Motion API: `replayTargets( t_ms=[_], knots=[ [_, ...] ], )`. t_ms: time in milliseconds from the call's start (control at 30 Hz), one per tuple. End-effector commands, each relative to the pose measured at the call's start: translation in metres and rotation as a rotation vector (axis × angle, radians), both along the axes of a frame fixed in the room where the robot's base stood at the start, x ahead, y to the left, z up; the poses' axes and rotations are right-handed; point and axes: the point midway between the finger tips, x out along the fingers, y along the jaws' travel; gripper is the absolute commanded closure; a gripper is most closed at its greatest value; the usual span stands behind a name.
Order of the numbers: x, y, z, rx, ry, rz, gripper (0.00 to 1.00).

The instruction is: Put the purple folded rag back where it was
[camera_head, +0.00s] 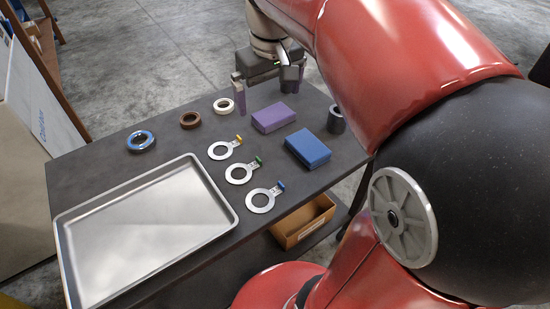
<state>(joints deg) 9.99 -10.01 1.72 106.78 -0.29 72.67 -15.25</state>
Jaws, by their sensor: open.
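The purple folded rag (273,118) lies flat on the dark table, behind a blue folded rag (308,149) and apart from it. My gripper (269,98) is open, its fingers spread wide and pointing down, near the table's far edge. In the picture it is just above and behind the purple rag. Nothing shows between the fingers. I cannot tell how high the fingertips are above the table or whether they touch the rag.
A metal tray (68,248) fills the table's left front. Three flat ring tools with colored tags, including the green-tagged one (239,174), lie mid-table. Blue (131,146), brown (190,125) and cream (223,111) rings lie behind. A dark cylinder (337,124) stands right. A cardboard bin (291,238) sits below.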

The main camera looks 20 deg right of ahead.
Motion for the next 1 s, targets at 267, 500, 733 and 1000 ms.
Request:
replayTargets(
  t_ms=[267, 500, 733, 1000],
  knots=[
    [-0.098, 0.040, -0.040, 0.034, -0.214, -0.070, 0.00],
    [-0.135, 0.051, -0.072, 0.072, -0.304, -0.103, 0.00],
    [-0.138, 0.052, -0.077, 0.077, -0.314, -0.108, 0.00],
    [-0.138, 0.052, -0.057, 0.076, -0.313, -0.108, 0.00]
  ],
)
